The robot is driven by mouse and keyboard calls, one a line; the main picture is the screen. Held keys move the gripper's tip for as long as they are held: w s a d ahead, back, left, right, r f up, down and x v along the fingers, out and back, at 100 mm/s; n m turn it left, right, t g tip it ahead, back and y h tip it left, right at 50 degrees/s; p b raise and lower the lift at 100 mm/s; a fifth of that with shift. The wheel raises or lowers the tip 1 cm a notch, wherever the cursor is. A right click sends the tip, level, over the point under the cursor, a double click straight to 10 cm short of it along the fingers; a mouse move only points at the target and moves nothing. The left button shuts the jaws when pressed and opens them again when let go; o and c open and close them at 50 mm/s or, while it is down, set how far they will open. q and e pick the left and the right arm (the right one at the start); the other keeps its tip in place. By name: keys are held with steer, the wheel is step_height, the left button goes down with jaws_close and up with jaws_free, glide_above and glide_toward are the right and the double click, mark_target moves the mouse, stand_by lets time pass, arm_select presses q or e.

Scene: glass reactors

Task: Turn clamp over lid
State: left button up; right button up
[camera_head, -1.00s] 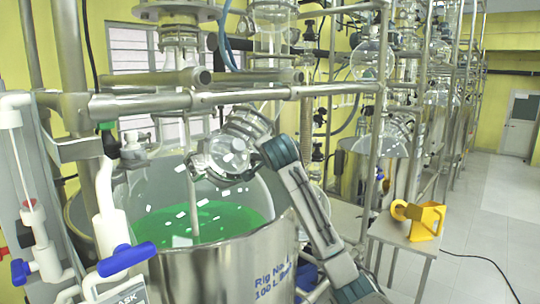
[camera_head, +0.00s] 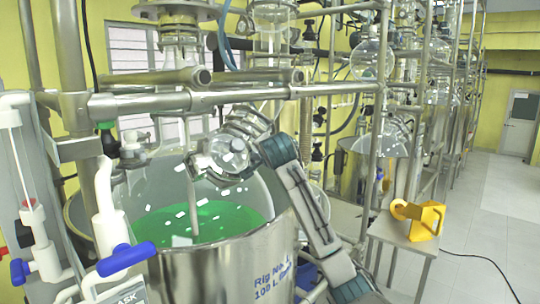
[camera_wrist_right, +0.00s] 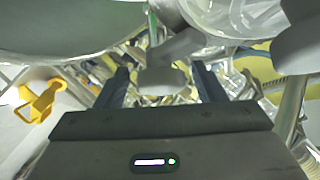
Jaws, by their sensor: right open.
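The steel-walled reactor vessel (camera_head: 222,275) holds green liquid (camera_head: 215,218) and stands in the middle of the head view. A clear, curved glass lid (camera_head: 150,188) rises over it. My right arm reaches in from the lower right, ending beside a round glass and metal fitting (camera_head: 225,155) above the vessel. My right gripper (camera_wrist_right: 161,84) is open in the right wrist view. A pale grey, block-like part (camera_wrist_right: 165,80), possibly the clamp, shows between its two dark fingers; I cannot tell whether they touch. My left gripper is not in view.
A horizontal steel rail (camera_head: 230,96) crosses above the vessel. White valve fittings with blue handles (camera_head: 126,259) stand at the left. A yellow device (camera_head: 420,217) sits on a small table (camera_head: 403,236) at right. Open floor lies beyond.

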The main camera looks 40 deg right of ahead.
steer(key=b+v, duration=0.4)
steer(key=v, duration=0.6)
steer(key=shift+s+a, duration=0.2)
steer(key=shift+s, duration=0.05)
